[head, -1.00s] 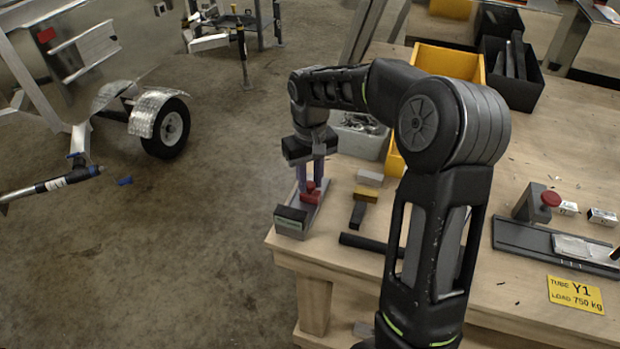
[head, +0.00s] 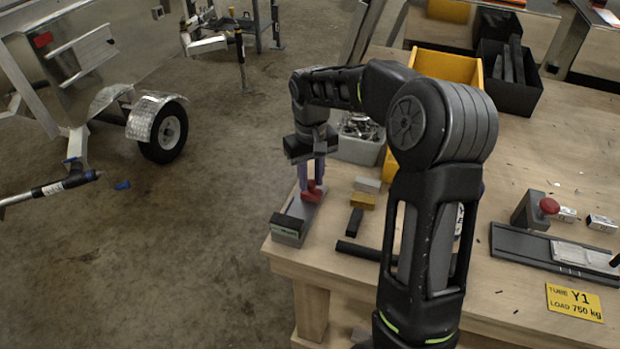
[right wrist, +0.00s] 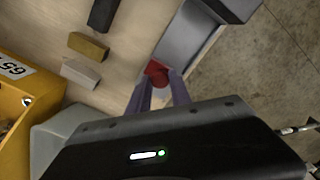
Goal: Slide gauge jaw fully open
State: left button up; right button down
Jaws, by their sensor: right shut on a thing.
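The grey gauge (head: 289,228) lies along the left edge of the wooden bench, its dark labelled end block toward the front corner. Its red jaw (head: 313,193) sits on the rail, well back from that end block. My right gripper (head: 312,184) points down from above with its purple fingers shut on the red jaw. The right wrist view shows the red jaw (right wrist: 156,70) between the fingertips, with the grey gauge body (right wrist: 185,38) beyond it. The fingers partly hide the jaw. My left gripper is out of view.
A grey block (head: 368,184), a brass block (head: 362,201) and a black block (head: 355,221) lie right of the gauge. A grey bin of metal parts (head: 358,150) stands behind. A second red-knobbed fixture (head: 550,206) is at the right. Open floor lies left.

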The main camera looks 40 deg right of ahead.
aim_at(312, 181)
jog(key=c, duration=1.3)
grip_release()
jog(key=shift+w+d, duration=0.15)
jog(key=shift+d, duration=0.1)
jog(key=shift+o, duration=0.7)
jog(key=shift+a, duration=0.1)
jog(key=shift+r+b, duration=0.45)
jog(key=shift+r, duration=3.55)
